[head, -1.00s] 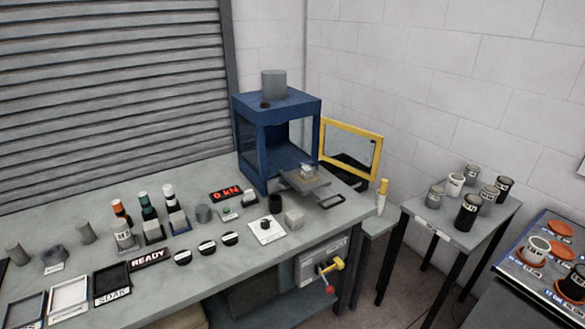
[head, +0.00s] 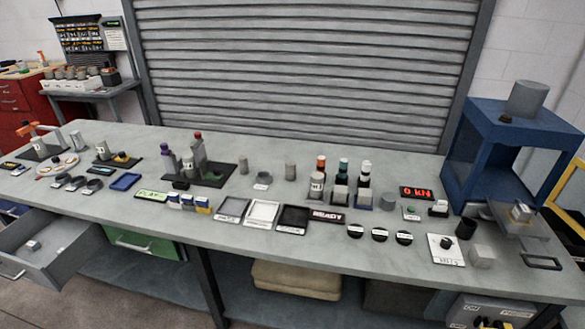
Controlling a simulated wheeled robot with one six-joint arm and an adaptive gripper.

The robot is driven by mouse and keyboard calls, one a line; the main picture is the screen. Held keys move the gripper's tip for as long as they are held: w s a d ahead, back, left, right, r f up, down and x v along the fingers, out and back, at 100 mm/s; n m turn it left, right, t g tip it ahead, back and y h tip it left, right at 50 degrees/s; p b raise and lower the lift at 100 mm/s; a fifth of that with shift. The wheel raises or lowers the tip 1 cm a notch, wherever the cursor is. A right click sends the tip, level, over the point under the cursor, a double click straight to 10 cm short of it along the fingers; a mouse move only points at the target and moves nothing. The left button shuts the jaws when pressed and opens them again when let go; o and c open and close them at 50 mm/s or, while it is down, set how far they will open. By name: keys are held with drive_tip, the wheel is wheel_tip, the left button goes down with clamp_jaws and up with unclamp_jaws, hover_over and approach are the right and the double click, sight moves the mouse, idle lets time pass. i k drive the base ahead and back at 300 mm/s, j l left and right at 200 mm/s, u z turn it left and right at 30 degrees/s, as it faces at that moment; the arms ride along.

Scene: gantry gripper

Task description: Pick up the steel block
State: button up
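I cannot tell for sure which object is the steel block. A plain light grey cube (head: 481,256) sits on the bench at the right, beside a white card (head: 446,249) with a dark knob. Another small pale block (head: 521,212) rests on the plate in front of the blue press (head: 500,165). A small grey block (head: 33,245) lies in the open drawer (head: 62,252) at the lower left. My gripper is not in view.
The long grey bench (head: 300,262) holds bottles, trays, discs and small parts along its length. The press's yellow-framed door (head: 570,185) stands open at the right edge. The open drawer juts out at the left front. A shutter (head: 300,70) closes the back.

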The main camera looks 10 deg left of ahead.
sight(33, 246)
drive_tip(key=u, duration=2)
drive_tip(key=i+u, duration=0.1)
drive_tip(key=i, duration=0.55)
drive_tip(key=i+u, duration=0.1)
drive_tip(key=i, duration=0.5)
drive_tip(key=i+l+u, duration=0.1)
drive_tip(key=i, duration=0.55)
drive_tip(key=i+l+u, duration=0.1)
drive_tip(key=i, duration=0.5)
drive_tip(key=i+l+u, duration=0.15)
drive_tip(key=i+z, duration=0.15)
drive_tip(key=i+l, duration=0.05)
drive_tip(key=i, duration=0.05)
